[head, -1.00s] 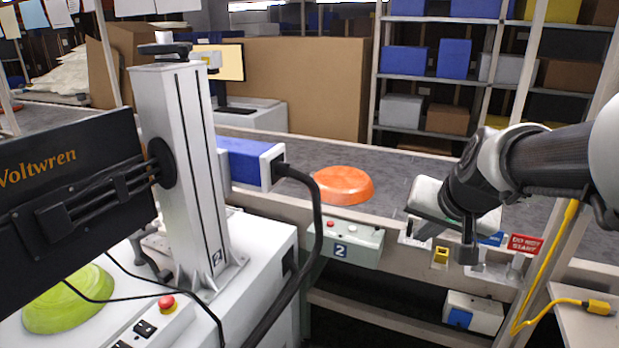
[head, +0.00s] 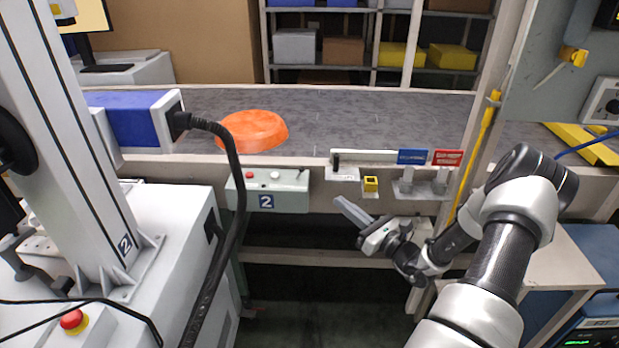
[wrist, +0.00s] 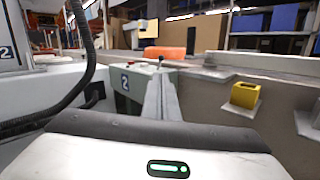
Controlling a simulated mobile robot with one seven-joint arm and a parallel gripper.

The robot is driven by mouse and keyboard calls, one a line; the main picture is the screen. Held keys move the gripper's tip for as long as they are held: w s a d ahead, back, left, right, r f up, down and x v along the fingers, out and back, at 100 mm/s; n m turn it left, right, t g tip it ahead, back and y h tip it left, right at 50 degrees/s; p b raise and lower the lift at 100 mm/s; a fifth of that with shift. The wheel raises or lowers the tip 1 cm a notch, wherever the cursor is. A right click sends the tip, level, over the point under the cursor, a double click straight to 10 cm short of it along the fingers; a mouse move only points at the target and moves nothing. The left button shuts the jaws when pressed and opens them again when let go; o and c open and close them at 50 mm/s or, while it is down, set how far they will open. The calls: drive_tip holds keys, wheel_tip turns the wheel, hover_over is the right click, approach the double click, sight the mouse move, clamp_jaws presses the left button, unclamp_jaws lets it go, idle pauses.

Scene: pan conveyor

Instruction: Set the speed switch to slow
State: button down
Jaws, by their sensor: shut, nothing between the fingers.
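A grey-green control box (head: 268,192) marked 2 is fixed to the front side of the conveyor. Its top carries a red button (head: 250,174) and a pale round control (head: 276,175). I cannot tell for sure which part is the speed switch or how it is set. The box also shows in the wrist view (wrist: 133,92), left of the fingers. My gripper (head: 340,202) is shut and empty, right of the box and apart from it, below the conveyor edge. In the wrist view my gripper's fingers (wrist: 161,85) point forward, side by side.
An orange pan (head: 252,131) lies on the conveyor belt (head: 350,118) behind the box. A yellow block (head: 371,184) sticks out from the conveyor side above my gripper. Blue (head: 412,156) and red (head: 446,157) tags stand to its right. A black cable (head: 238,200) hangs left of the box.

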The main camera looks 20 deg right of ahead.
drive_tip(key=shift+d, duration=0.1)
drive_tip(key=b, duration=0.3)
approach(300, 174)
drive_tip(key=x, duration=0.3)
drive_tip(key=r+x, duration=0.1)
drive_tip(key=x, duration=0.1)
drive_tip(key=shift+w+d+r, duration=0.2)
drive_tip(key=shift+w, duration=0.2)
